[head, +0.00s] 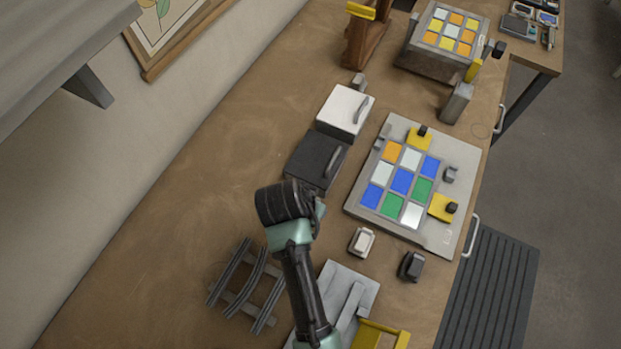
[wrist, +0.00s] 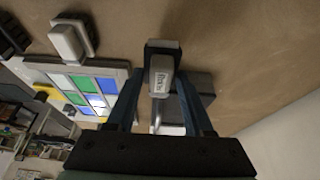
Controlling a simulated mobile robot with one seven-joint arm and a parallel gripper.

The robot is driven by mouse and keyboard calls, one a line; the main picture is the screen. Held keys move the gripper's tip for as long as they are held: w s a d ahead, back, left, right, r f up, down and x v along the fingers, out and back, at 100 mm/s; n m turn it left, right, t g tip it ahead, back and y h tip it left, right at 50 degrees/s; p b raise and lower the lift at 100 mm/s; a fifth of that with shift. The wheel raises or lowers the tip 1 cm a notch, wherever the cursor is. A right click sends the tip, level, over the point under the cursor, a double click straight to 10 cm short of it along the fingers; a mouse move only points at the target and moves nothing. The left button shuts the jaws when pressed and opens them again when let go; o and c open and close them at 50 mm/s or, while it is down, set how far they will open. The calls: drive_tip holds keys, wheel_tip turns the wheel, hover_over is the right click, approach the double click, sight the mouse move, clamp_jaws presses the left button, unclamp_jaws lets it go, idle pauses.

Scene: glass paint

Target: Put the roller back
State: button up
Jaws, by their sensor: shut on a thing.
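My gripper (wrist: 160,82) is shut on a pale grey piece with a small printed label, which I take to be the roller (wrist: 161,66). A wider dark part shows at its far end. The glass panel (head: 462,165) with orange, white, blue and green squares lies to the right, with yellow corner clamps. I cannot tell which spot is the roller's own place.
A white box (head: 338,105) with a handle stands behind the black one. A small white block (head: 362,242) and a small black block (head: 412,266) lie in front of the panel. A slatted rack (head: 240,285) is front left. The left bench (head: 180,200) is clear.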

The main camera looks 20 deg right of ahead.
drive_tip(key=shift+f, duration=2)
drive_tip(key=shift+f, duration=0.15)
drive_tip(key=o, duration=1.2)
